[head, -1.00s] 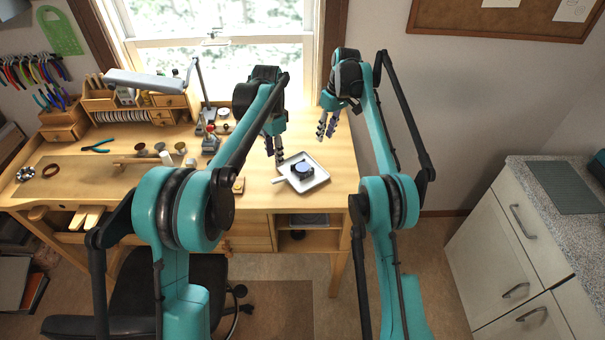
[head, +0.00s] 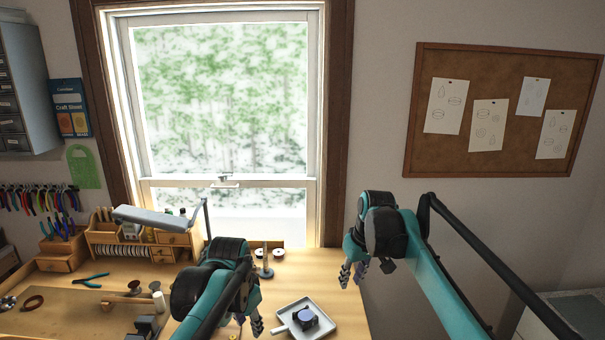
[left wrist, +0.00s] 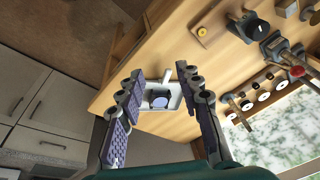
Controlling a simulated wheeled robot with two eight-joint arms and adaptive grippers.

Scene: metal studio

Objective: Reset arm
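My left gripper (head: 248,324) is at the bottom of the head view, over the workbench and left of the white tray (head: 326,325). In the left wrist view its two fingers (left wrist: 168,108) are spread wide with nothing between them. The tray, with a dark round item (head: 305,318) on it, shows beyond the fingers. My right gripper (head: 352,273) hangs above the bench's right end, right of and higher in the picture than the tray. Its fingers are apart and nothing shows between them.
The wooden bench (head: 225,298) carries a lamp (head: 152,217), small drawers (head: 165,254), pliers (head: 92,281) and a dark stand (head: 265,268). A window (head: 220,100) is behind it. A cork board (head: 490,60) hangs right.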

